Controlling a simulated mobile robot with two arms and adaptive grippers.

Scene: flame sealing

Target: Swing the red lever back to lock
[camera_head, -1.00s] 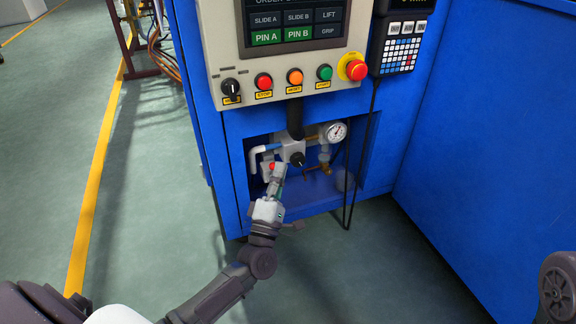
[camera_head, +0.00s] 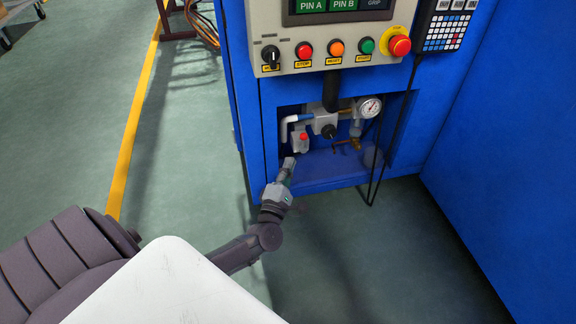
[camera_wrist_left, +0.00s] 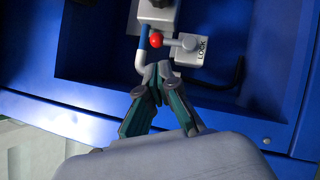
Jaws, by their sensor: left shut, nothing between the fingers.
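The red-tipped lever (camera_head: 303,137) sits on a grey block in the recess at the bottom of the blue cabinet. In the left wrist view its red ball (camera_wrist_left: 156,40) is on a short grey arm, which runs to a pivot on a grey plate (camera_wrist_left: 190,58) marked LOCK. The ball points away from the LOCK lettering. My left gripper (camera_head: 289,164) is shut and empty, just below the lever and apart from it. Its closed fingertips also show in the left wrist view (camera_wrist_left: 157,76), in front of a bent white pipe. My right gripper is not in view.
White and blue pipework (camera_head: 289,124), a black knob (camera_head: 328,131) and a pressure gauge (camera_head: 370,107) crowd the recess. The control panel (camera_head: 320,62) with several buttons overhangs it. A black cable (camera_head: 377,175) hangs at the right. The floor in front is clear.

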